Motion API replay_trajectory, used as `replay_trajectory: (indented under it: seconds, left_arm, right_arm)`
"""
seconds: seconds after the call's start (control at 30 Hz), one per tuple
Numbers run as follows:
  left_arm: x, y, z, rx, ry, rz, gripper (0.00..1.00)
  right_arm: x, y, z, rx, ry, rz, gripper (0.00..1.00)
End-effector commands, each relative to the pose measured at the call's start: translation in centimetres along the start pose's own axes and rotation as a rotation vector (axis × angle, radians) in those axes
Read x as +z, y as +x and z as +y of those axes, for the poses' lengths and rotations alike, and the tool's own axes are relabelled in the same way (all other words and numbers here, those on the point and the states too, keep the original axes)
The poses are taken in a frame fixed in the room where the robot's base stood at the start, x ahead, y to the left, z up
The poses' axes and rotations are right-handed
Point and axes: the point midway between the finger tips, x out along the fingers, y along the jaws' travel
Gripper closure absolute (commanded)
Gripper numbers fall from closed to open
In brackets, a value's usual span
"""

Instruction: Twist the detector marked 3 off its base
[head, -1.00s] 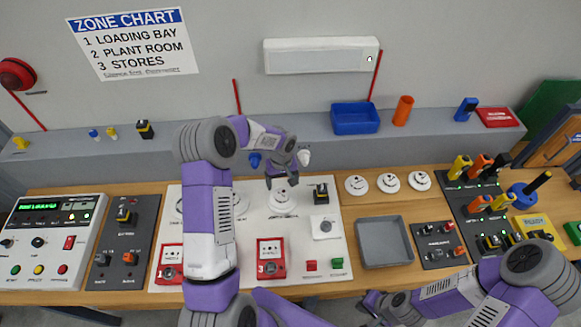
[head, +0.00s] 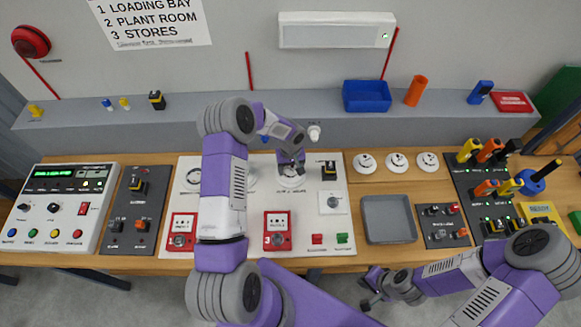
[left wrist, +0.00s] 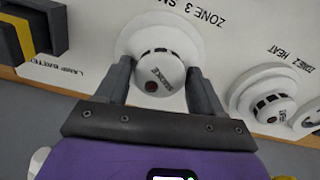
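The detector marked 3 (left wrist: 155,72) is a round white smoke head on a wider white base (left wrist: 185,40), lettered "ZONE 3" beside it in the left wrist view. In the head view the detector (head: 291,181) is partly covered by my left gripper (head: 291,168). In the left wrist view my left gripper (left wrist: 160,85) is open, one finger on each side of the detector head. I cannot tell whether the fingers touch it. My right gripper (head: 368,289) is open and empty, low in front of the bench.
The zone 2 heat detector (left wrist: 268,95) is close beside the right finger in the left wrist view. A black and yellow lamp (head: 329,170) stands just right of the gripper. A grey tray (head: 389,219) and several spare white detectors (head: 397,162) lie further right.

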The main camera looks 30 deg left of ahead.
Motion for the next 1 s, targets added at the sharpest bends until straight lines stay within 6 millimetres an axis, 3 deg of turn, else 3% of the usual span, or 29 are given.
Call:
replay_trajectory:
  seconds: [0.03, 0.3, 1.0]
  left_arm:
    - [0.0, 0.0, 0.0, 0.0, 0.0, 0.0, 0.41]
    - [0.0, -0.1, 0.0, 0.0, 0.0, 0.0, 0.78]
    - [0.0, 0.1, 0.0, 0.0, -0.157, 0.0, 0.78]
  right_arm:
    - [0.0, 0.0, 0.0, 0.0, 0.0, 0.0, 1.0]
    - [0.0, 0.0, 0.0, 0.0, 0.0, 0.0, 1.0]
    - [-0.1, 1.7, 0.6, 0.0, 0.0, 0.0, 1.0]
